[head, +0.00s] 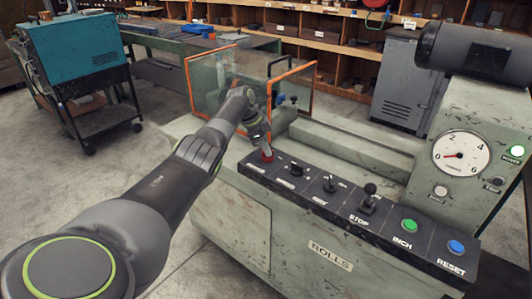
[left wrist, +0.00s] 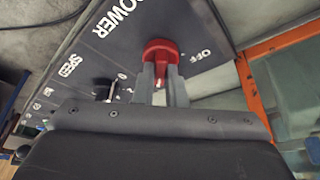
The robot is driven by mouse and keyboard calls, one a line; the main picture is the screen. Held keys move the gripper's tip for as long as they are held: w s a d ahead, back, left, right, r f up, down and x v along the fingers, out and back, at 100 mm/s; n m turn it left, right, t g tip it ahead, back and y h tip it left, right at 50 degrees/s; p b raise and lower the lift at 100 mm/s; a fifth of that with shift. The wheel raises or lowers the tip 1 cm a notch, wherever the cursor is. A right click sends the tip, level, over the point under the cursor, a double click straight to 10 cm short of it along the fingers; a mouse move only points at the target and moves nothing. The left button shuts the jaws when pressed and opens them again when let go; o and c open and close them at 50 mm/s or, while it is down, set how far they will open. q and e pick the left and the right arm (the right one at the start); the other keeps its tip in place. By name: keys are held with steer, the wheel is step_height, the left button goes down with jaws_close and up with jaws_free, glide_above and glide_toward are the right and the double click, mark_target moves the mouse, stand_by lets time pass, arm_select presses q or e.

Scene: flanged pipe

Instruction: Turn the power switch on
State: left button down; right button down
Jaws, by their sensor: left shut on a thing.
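The red power switch (head: 268,156) sits at the left end of the dark control panel on the machine. In the left wrist view it is a red rotary knob (left wrist: 161,48) beside the printed words POWER and OFF. Its handle points down in that view, between my fingers, with a small white mark near its tip. My left gripper (head: 263,143) reaches down onto the knob. In the left wrist view its two grey fingers (left wrist: 161,84) are shut on the handle, one on each side. My right gripper is out of view.
The panel also holds small black switches (head: 331,184), a STOP lever (head: 369,198), a green INCH button (head: 409,226) and a blue RESET button (head: 456,247). Orange-framed clear guards (head: 292,85) stand behind the switch.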

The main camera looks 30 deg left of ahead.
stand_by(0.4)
arm_select(q)
steer(key=c, duration=1.5)
jaws_free()
steer(key=v, duration=1.7)
steer(key=shift+s+a+r, duration=0.1)
steer(key=shift+a+r, duration=0.05)
